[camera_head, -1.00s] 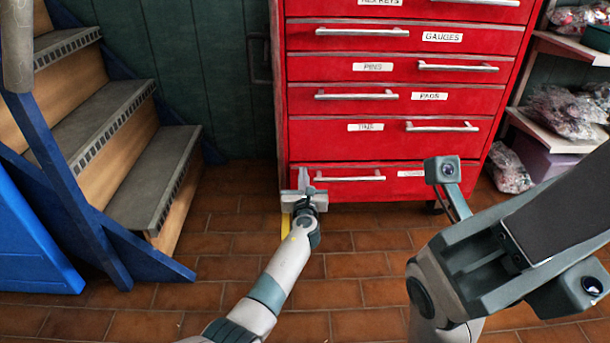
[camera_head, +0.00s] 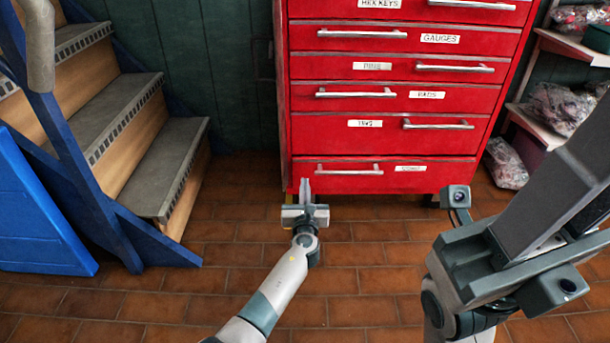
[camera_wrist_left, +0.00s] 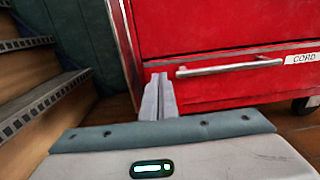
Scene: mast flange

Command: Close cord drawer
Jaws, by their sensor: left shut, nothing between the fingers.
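The cord drawer (camera_head: 440,180) is the bottom red drawer of the cabinet. Its bar handle (camera_head: 349,170) and a white label show on its front. In the left wrist view the drawer front (camera_wrist_left: 225,85) is close, with the word CORD readable. It looks flush or nearly flush; any small gap is unclear. My left gripper (camera_head: 305,188) is shut and empty. Its fingertips (camera_wrist_left: 160,82) point at the drawer's lower left, left of the handle; contact cannot be told. My right arm shows at the right, but its fingertips do not.
The red cabinet (camera_head: 400,70) has several other drawers, which look closed. Wooden steps (camera_head: 165,170) with a blue frame stand at the left. A shelf (camera_head: 535,125) with bagged items is at the right. The tiled floor (camera_head: 365,285) in front is clear.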

